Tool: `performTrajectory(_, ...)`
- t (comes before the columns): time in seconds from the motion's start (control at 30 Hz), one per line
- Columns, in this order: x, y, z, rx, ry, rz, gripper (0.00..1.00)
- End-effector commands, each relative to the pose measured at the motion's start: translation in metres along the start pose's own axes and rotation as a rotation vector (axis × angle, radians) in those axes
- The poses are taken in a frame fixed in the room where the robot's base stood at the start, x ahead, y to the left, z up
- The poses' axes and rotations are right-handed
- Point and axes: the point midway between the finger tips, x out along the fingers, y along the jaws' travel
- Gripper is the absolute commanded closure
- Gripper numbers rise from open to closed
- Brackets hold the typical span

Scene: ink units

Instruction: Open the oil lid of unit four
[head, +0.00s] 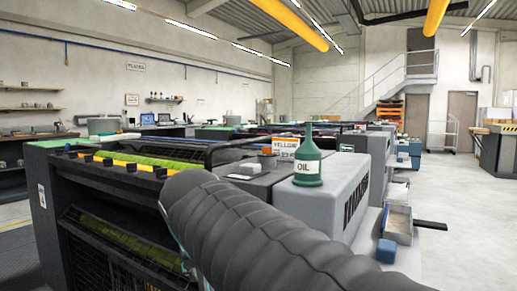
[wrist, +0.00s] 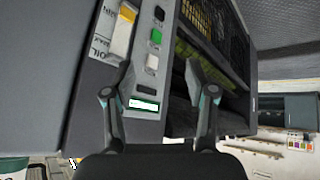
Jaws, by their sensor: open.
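In the wrist view my gripper (wrist: 158,68) is open and empty, its two fingers apart in front of the side panel of a dark grey press unit (wrist: 88,100). The panel carries an oil gauge (wrist: 122,32) with an amber part, marked OIL and MAX, and a column of black, green (wrist: 156,36) and white buttons. A small white label with a green border (wrist: 143,104) shows between the fingers. I cannot make out an oil lid or a unit number. In the head view my arm hides the gripper and the spot it faces.
Open floor (head: 450,190) lies to the right. Dark rollers show beside the panel.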

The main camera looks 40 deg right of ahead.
Motion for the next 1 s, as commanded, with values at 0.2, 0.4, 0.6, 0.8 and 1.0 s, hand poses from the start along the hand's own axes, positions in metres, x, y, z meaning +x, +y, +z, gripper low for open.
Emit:
performTrajectory(0.2, -0.021, 0.050, -0.125, 0.203, 0.128, 0.224, 0.44)
performTrajectory(0.4, -0.043, 0.095, -0.212, 0.409, 0.271, 0.406, 0.44)
performTrajectory(0.6, -0.061, 0.126, -0.261, 0.568, 0.394, 0.525, 0.44)
performTrajectory(0.8, -0.068, 0.140, -0.277, 0.631, 0.443, 0.569, 0.44)
performTrajectory(1.0, -0.053, 0.154, -0.281, 0.635, 0.445, 0.573, 0.44)
